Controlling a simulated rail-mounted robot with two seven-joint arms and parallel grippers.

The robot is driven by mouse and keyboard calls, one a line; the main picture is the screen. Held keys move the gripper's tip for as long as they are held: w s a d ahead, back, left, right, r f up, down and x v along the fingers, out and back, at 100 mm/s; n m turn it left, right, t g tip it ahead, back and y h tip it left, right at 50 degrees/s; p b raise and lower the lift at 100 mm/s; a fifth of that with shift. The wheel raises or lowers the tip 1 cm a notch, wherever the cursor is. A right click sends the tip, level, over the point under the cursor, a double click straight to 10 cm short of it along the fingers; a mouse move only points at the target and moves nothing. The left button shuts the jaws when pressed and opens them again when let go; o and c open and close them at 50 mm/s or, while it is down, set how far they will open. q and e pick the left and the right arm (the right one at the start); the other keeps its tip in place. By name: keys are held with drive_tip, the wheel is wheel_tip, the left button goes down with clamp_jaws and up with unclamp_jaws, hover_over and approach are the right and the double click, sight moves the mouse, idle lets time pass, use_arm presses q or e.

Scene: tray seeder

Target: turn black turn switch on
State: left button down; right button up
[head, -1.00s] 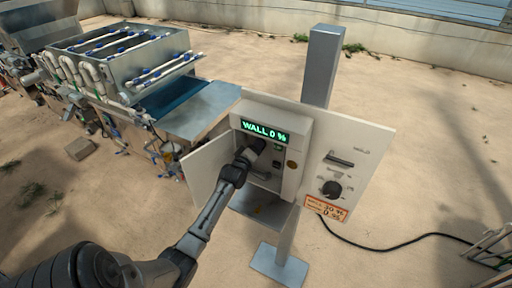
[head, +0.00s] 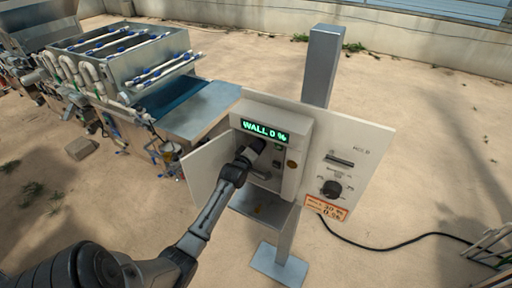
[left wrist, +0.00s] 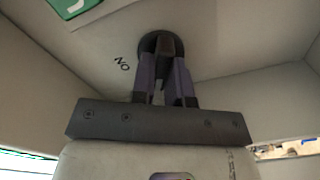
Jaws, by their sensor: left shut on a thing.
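The black turn switch (left wrist: 158,41) is on the pale inner panel of the control box (head: 301,150). It shows in the left wrist view at the top middle, with "ON" lettering (left wrist: 122,64) just left of it. My left gripper (left wrist: 161,62) is shut on the switch, one finger on each side. In the head view my left gripper (head: 255,149) reaches into the open box just below the green display (head: 264,131), which reads "WALL 0 %". The gripper covers the switch there. My right gripper is not in view.
The box door (head: 203,168) stands open on the left. A panel (head: 370,150) on the right carries a black knob (head: 331,189) and an orange label (head: 326,208). A post (head: 321,70) rises behind. The tray seeder (head: 120,65) stands at left. A cable lies at right.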

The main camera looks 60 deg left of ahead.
use_arm(q)
drive_tip(key=shift+w+d+r+m+p, duration=0.1)
drive_tip(key=shift+m+p, duration=0.8)
drive_tip(key=shift+m, duration=2)
drive_tip(key=shift+d+m+p, duration=0.1)
drive_tip(key=shift+m+p, duration=0.8)
drive_tip(key=shift+m, duration=2.3)
drive_tip(key=c, duration=1.1)
unclamp_jaws()
